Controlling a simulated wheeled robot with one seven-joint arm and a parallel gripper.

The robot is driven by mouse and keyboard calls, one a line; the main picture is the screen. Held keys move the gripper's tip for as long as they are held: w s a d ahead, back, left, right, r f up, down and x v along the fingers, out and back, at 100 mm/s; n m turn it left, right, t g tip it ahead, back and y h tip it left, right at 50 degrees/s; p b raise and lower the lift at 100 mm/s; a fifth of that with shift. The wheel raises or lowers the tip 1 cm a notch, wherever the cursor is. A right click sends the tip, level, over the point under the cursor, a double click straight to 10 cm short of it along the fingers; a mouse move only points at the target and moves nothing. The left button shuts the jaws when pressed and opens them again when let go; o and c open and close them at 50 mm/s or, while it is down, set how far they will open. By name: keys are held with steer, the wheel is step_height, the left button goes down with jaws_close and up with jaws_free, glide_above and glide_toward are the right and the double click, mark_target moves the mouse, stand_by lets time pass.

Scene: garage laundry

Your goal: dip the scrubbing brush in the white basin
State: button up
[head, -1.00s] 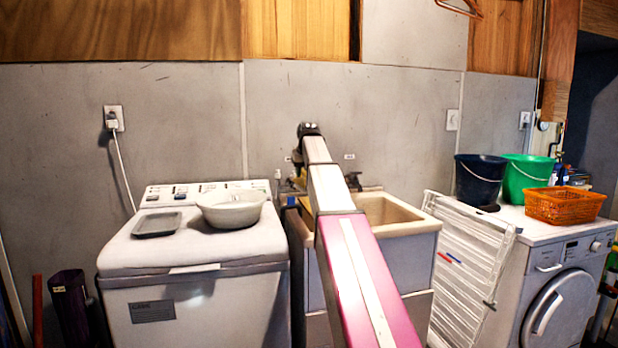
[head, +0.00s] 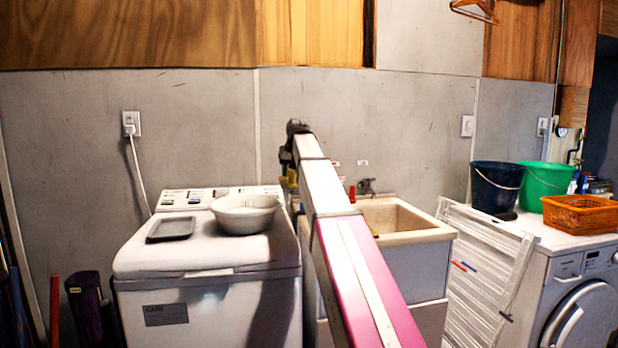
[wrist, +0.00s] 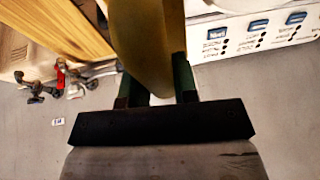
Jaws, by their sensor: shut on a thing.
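The white basin (head: 246,228) is a wide round bowl standing upright on the right part of the white top-loading washer's lid in the head view. My gripper (wrist: 158,85) is shut on a long olive-yellow piece, the scrubbing brush (wrist: 147,40), which runs up out of the top of the wrist view. Its bristles cannot be made out. In the head view the gripper end hangs behind my arm, just right of the basin and apart from it, with a bit of yellow (head: 292,177) showing. The basin is not clearly seen in the wrist view.
A grey tray (head: 171,228) lies left of the basin on the washer (head: 205,262). A beige sink (head: 405,238) with a tap stands to the right. Farther right are a folded white rack (head: 480,265), blue and green buckets and an orange basket (head: 580,214).

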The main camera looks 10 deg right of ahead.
steer(key=s+a+r+y, duration=0.1)
steer(key=s+a+r, duration=0.15)
steer(key=a, duration=0.45)
steer(key=s+a+r+y, duration=0.1)
steer(key=s+a+r, duration=0.15)
steer(key=a, duration=0.55)
step_height(320, 180, down, 13)
steer(key=shift+s, duration=0.45)
steer(key=shift+r, duration=0.1)
stand_by(1.1)
step_height(320, 180, up, 11)
stand_by(1.0)
